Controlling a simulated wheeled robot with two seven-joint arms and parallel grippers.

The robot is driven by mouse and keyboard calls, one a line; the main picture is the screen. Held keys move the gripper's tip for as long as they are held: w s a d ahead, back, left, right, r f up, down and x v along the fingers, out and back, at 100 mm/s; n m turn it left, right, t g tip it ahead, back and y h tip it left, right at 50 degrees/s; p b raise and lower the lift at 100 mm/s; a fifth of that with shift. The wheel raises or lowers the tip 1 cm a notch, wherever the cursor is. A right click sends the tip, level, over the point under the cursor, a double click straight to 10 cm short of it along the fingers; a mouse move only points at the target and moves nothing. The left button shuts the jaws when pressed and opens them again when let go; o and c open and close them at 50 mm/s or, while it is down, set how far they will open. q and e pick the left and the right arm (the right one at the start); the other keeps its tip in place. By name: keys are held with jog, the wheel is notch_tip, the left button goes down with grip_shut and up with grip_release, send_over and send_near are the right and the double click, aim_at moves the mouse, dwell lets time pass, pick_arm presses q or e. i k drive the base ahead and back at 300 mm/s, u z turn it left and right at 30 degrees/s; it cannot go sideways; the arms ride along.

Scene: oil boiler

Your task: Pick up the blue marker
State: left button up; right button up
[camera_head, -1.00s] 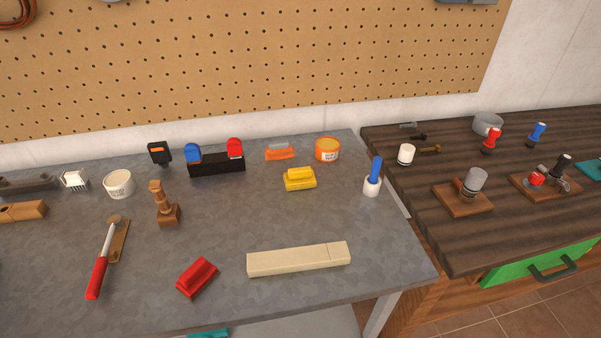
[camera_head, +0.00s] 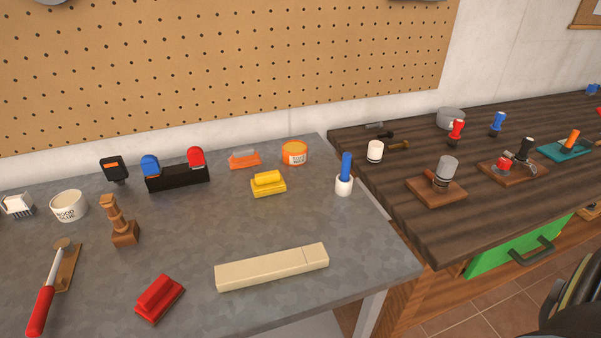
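A blue stick-like thing that looks like the blue marker (camera_head: 346,166) stands upright in a small white holder (camera_head: 344,186) near the right edge of the grey table (camera_head: 200,230). Another blue-topped thing (camera_head: 150,166) stands beside a red-topped one (camera_head: 196,157) in a black holder (camera_head: 178,178) at the back of the table. A blue-handled tool (camera_head: 497,123) stands on the dark wooden bench to the right.
A yellow block (camera_head: 268,184), an orange tub (camera_head: 294,153) and a cream bar (camera_head: 272,268) lie near the white holder. A red block (camera_head: 159,298) lies in front. The dark bench (camera_head: 400,203) adjoins on the right. A dark curved thing (camera_head: 575,300) shows at the lower right.

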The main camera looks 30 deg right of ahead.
aim_at(347, 157)
jog(key=u, duration=1.35)
jog(key=k, duration=1)
jog(key=z, duration=1.35)
jog(key=i, duration=0.35)
